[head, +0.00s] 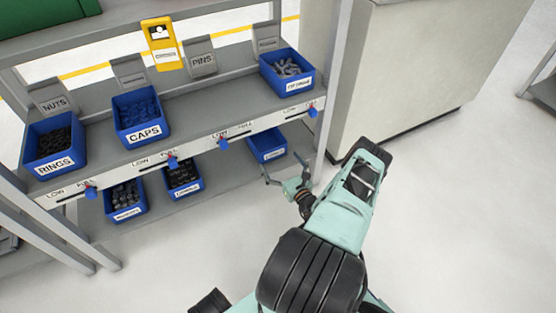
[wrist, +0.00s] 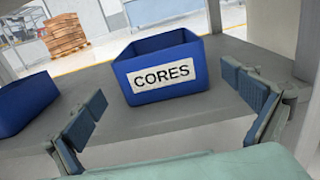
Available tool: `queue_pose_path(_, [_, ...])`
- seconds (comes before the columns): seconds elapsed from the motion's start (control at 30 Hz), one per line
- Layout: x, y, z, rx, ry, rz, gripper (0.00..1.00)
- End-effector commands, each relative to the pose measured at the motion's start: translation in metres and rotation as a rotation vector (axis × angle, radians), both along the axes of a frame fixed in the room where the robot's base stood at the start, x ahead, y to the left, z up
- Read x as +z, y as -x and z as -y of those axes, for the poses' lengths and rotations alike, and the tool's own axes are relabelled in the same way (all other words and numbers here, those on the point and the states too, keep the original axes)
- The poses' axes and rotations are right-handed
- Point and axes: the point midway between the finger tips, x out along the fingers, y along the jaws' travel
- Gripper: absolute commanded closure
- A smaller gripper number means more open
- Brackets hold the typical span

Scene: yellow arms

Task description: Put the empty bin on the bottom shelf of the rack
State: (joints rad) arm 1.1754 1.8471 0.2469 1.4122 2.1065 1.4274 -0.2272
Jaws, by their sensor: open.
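A blue bin labelled CORES (wrist: 165,70) stands upright on the bottom shelf (wrist: 150,130) of the rack. In the head view the same bin (head: 267,147) is at the right end of that shelf, partly under the upper shelf. No contents show inside it, though its floor is mostly hidden in the wrist view. My gripper (head: 286,172) is in front of the bin at the shelf's right end. In the wrist view my gripper (wrist: 166,92) is open and empty, its fingers spread to either side of the bin, apart from it.
Filled blue bins (head: 125,200) (head: 183,178) stand further left on the bottom shelf. The upper shelf holds the RINGS bin (head: 54,145), the CAPS bin (head: 141,116) and another filled bin (head: 287,69). A rack post (head: 333,80) and a pale cabinet (head: 415,70) stand close on the right.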

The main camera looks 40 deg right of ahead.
Motion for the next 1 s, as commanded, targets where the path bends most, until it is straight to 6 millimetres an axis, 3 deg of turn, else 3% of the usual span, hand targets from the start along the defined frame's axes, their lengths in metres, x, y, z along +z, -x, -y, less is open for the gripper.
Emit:
queue_pose_path(0.8, [0.000,0.002,0.001,0.006,0.000,-0.001,0.00])
queue_pose_path(1.0, [0.013,-0.001,-0.006,0.119,0.045,-0.055,0.00])
